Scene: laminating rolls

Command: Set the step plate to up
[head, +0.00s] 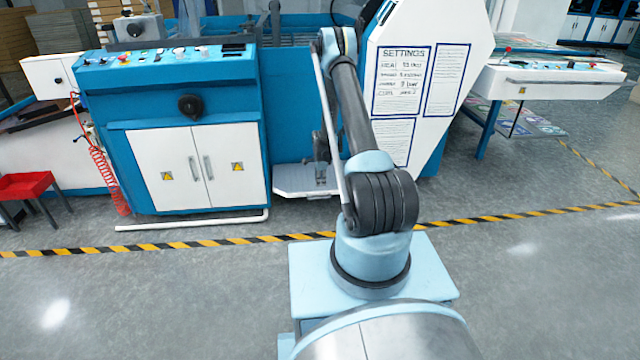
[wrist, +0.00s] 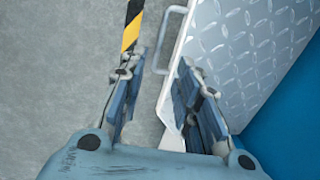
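The step plate (head: 293,181) is a pale metal plate that lies about level, low above the floor, in front of the blue machine. My gripper (head: 321,160) is over the plate in the head view, small and partly hidden by my arm. In the wrist view my gripper (wrist: 157,68) is open and empty. Its right finger overlaps the plate's edge; its left finger shows against the floor.
The blue machine (head: 185,100) with white cabinet doors stands left of the plate. A white settings panel (head: 430,90) rises on the right. A white pipe (head: 190,221) runs along the floor at left. Grey floor with a striped line (head: 220,242) is clear in front.

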